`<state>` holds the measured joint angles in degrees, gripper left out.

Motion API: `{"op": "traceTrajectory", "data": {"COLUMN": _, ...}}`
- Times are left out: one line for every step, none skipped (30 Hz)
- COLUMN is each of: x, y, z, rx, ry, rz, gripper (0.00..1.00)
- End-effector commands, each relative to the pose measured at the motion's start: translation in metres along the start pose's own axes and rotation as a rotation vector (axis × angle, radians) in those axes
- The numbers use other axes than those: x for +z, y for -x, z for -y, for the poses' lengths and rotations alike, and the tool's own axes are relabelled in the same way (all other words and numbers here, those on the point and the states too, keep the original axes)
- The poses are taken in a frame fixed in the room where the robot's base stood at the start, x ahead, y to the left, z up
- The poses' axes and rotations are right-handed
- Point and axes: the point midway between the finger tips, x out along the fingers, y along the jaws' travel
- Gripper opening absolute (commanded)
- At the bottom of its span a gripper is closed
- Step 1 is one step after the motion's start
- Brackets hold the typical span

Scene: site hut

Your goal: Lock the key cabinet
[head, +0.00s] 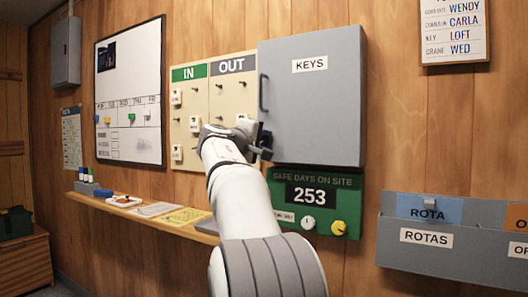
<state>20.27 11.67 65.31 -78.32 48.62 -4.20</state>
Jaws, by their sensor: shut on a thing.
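The grey key cabinet (318,112), labelled KEYS, hangs on the wooden wall right of the centre of the head view. Its door looks closed, with a dark upright handle (263,93) near its left edge. My gripper (264,142) is at the lower left of the door, below the handle. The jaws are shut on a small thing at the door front. The jaws and wrist hide what that thing is, and I see no lock or key clearly.
An IN/OUT key board (215,76) hangs close left of the cabinet. A green SAFE DAYS sign (349,180) with knobs is just below it. A narrow shelf (141,214) runs below left. A grey rota rack (461,255) is at lower right.

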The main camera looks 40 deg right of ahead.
Motion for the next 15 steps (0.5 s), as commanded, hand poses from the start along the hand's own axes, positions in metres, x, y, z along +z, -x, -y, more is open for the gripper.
{"op": "traceTrajectory", "data": {"x": 0.0005, "y": 0.0002, "z": 0.0041, "rx": 0.002, "ry": -0.047, "rz": -0.001, "gripper": 0.07}}
{"op": "traceTrajectory", "data": {"x": 0.0005, "y": 0.0001, "z": 0.0043, "rx": 0.002, "ry": -0.073, "rz": -0.001, "gripper": 0.07}}
{"op": "traceTrajectory", "data": {"x": 0.0004, "y": 0.0001, "z": 0.0042, "rx": 0.001, "ry": -0.111, "rz": -0.001, "gripper": 0.07}}
{"op": "traceTrajectory", "data": {"x": 0.0004, "y": 0.0000, "z": 0.0046, "rx": 0.000, "ry": -0.139, "rz": 0.000, "gripper": 0.07}}
{"op": "traceTrajectory", "data": {"x": 0.0003, "y": 0.0000, "z": 0.0046, "rx": 0.000, "ry": -0.166, "rz": 0.000, "gripper": 0.07}}
{"op": "traceTrajectory", "data": {"x": 0.0002, "y": 0.0000, "z": 0.0043, "rx": 0.001, "ry": -0.201, "rz": 0.000, "gripper": 0.07}}
{"op": "traceTrajectory", "data": {"x": 0.0002, "y": 0.0000, "z": 0.0044, "rx": 0.001, "ry": -0.227, "rz": 0.000, "gripper": 0.07}}
{"op": "traceTrajectory", "data": {"x": 0.0001, "y": 0.0001, "z": 0.0042, "rx": 0.000, "ry": -0.252, "rz": -0.001, "gripper": 0.07}}
{"op": "traceTrajectory", "data": {"x": 0.0000, "y": 0.0002, "z": 0.0040, "rx": 0.000, "ry": -0.286, "rz": -0.001, "gripper": 0.07}}
{"op": "traceTrajectory", "data": {"x": 0.0000, "y": 0.0001, "z": 0.0041, "rx": 0.000, "ry": -0.308, "rz": -0.001, "gripper": 0.07}}
{"op": "traceTrajectory", "data": {"x": -0.0001, "y": 0.0002, "z": 0.0038, "rx": 0.000, "ry": -0.331, "rz": -0.001, "gripper": 0.07}}
{"op": "traceTrajectory", "data": {"x": -0.0002, "y": 0.0002, "z": 0.0036, "rx": 0.000, "ry": -0.359, "rz": -0.001, "gripper": 0.07}}
{"op": "traceTrajectory", "data": {"x": -0.0003, "y": 0.0001, "z": 0.0038, "rx": 0.000, "ry": -0.380, "rz": -0.001, "gripper": 0.07}}
{"op": "traceTrajectory", "data": {"x": -0.0004, "y": 0.0000, "z": 0.0040, "rx": -0.001, "ry": -0.398, "rz": -0.001, "gripper": 0.07}}
{"op": "traceTrajectory", "data": {"x": -0.0005, "y": 0.0000, "z": 0.0039, "rx": -0.001, "ry": -0.423, "rz": -0.001, "gripper": 0.07}}
